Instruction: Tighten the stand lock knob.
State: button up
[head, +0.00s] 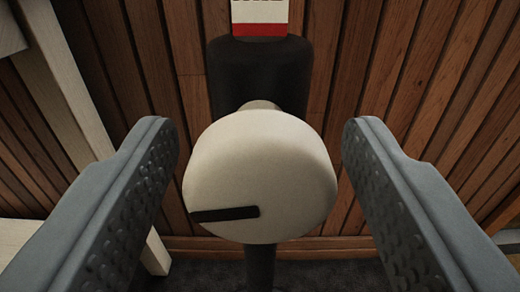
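The stand lock knob (265,170) is a round cream knob facing me in the middle of the head view. My gripper (260,150) is open, with one grey dimpled finger on each side of the knob. Gaps show between the knob and both fingers. The knob's shaft is mostly hidden behind its face.
A white and red label (260,18) is on the stand above the collar. A wood-plank wall (420,80) stands behind. A pale wooden frame (75,95) leans at the left. Dark carpet (330,275) shows at the bottom.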

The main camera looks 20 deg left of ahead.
jog(key=c, duration=0.9)
jog(key=shift+m, duration=2.9)
jog(key=o, duration=1)
jog(key=shift+c, duration=0.2)
jog(key=shift+s, duration=0.1)
jog(key=v, duration=1.7)
